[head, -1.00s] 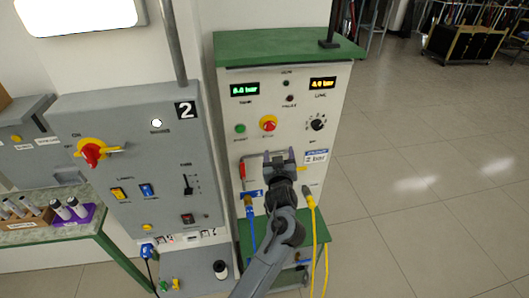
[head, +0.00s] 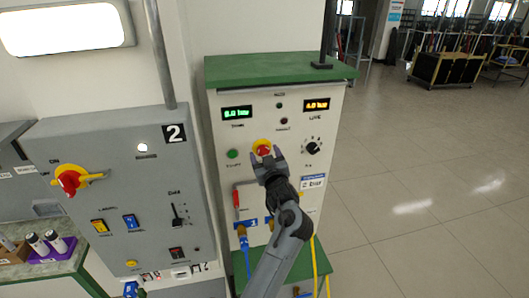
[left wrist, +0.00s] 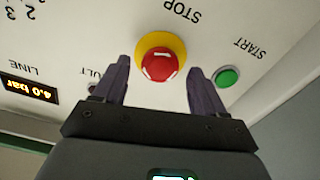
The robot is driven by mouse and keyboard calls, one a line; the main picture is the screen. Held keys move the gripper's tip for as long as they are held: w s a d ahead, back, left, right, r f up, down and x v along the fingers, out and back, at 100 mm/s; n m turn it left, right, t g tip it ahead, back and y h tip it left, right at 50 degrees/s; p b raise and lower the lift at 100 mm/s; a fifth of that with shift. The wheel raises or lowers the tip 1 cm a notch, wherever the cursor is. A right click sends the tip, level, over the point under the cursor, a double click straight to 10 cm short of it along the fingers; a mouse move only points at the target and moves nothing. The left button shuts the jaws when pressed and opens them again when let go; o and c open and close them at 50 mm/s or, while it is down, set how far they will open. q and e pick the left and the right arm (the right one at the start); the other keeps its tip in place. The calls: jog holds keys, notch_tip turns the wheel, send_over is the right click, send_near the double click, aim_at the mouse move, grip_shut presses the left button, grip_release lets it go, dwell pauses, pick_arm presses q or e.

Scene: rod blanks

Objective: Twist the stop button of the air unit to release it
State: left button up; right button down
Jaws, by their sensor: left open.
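The air unit (head: 220,140) is a pale cabinet with a green top, standing right of the grey panel in the head view. Its red stop button (head: 263,147) on a yellow ring is on the front face; it also shows in the left wrist view (left wrist: 161,62), under the word STOP. In the left wrist view the two dark fingers (left wrist: 160,80) spread to either side of the button, with visible space on both sides. My right gripper is not in view.
The green start button (head: 232,154) sits left of the stop button, and a black dial (head: 312,148) sits right. A red-handled pipe (head: 237,200) and hoses are lower down. The grey panel (head: 95,150) with a red-yellow switch stands left.

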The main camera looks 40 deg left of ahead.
pick_arm(q)
jog(key=shift+x, duration=0.8)
